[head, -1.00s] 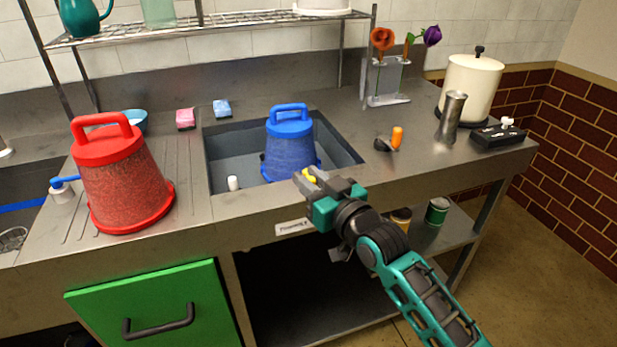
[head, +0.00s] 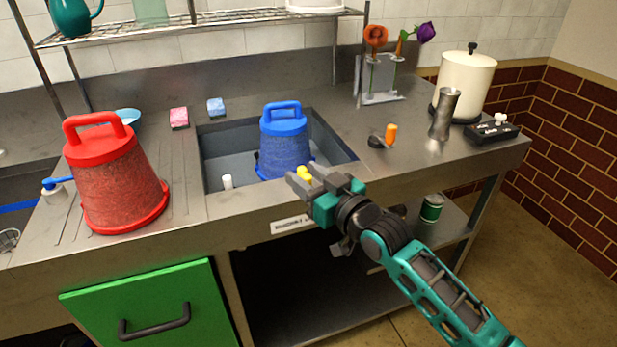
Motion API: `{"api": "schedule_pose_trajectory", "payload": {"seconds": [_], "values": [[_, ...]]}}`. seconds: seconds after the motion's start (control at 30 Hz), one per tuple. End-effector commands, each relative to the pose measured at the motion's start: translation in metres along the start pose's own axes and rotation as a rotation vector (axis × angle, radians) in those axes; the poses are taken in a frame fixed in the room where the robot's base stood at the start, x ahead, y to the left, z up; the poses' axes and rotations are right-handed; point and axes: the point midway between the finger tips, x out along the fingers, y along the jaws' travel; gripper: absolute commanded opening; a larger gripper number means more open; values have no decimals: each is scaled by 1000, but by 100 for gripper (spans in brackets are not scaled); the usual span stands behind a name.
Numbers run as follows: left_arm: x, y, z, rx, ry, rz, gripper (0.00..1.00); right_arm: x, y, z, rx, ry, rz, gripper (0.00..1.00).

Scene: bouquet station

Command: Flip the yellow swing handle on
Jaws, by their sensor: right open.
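The yellow swing handle (head: 304,173) shows as a small yellow piece at the front right edge of the sink. Most of it is hidden by my right gripper (head: 302,175). That gripper is open, with its fingers pointing left, and its tips overlap the yellow piece in the picture. I cannot tell whether they touch it or stand around it. My left gripper is not in view.
A blue bucket (head: 285,147) stands upside down in the sink (head: 218,165), just behind my right gripper. A red bucket (head: 115,180) stands on the drainboard to the left. A steel cylinder (head: 443,115) stands at the right. The counter (head: 345,130) between has free room.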

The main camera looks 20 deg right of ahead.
Motion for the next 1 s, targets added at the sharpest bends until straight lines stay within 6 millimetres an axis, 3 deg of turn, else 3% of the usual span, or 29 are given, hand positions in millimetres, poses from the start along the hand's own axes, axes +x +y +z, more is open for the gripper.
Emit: {"api": "schedule_pose_trajectory", "payload": {"seconds": [0.17,0.7,1.0], "values": [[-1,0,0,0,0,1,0,-8,0,1,1,-3,0,44],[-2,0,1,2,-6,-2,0,-101,0,1,-1,-4,0,44],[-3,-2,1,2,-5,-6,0,-127,0,0,0,-1,0,44]]}}
